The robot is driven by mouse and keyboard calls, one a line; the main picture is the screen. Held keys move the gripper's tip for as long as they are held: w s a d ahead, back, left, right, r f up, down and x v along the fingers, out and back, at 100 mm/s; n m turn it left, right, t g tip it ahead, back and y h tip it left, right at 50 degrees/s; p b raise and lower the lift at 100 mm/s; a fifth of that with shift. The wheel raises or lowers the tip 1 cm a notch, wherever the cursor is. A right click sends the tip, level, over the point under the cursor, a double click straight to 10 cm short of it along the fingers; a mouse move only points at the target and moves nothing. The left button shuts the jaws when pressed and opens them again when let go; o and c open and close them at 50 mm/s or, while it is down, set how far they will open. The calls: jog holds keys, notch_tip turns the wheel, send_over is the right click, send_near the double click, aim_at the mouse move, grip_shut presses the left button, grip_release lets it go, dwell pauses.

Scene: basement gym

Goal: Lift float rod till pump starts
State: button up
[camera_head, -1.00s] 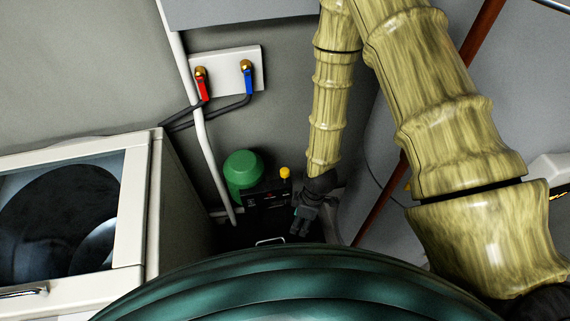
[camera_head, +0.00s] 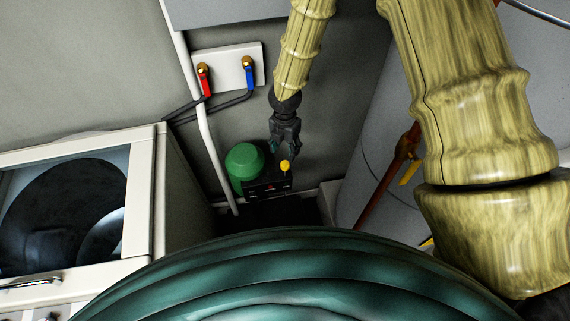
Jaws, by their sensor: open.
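A yellow knob (camera_head: 285,166) tops the black unit (camera_head: 268,187) in the corner. It looks like the top of the float rod; the rod itself is hidden. A green dome (camera_head: 244,161) stands at the unit's left. My gripper (camera_head: 284,153) points down with its fingers apart, right at the yellow knob in the picture. The fingers look just above or behind the knob; I cannot tell whether they touch it. No grasp shows.
A front-loading washer (camera_head: 140,200) stands at left. A white pipe (camera_head: 205,150) runs down beside the unit. Red (camera_head: 206,82) and blue (camera_head: 249,82) valves are on the wall. A grey tank (camera_head: 375,130) with a rust-red pipe (camera_head: 375,200) stands at right.

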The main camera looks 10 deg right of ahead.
aim_at(285, 163)
jog(key=shift+f+b, duration=3.45)
jog(key=shift+f, duration=1.25)
jog(key=shift+r, duration=0.1)
grip_shut()
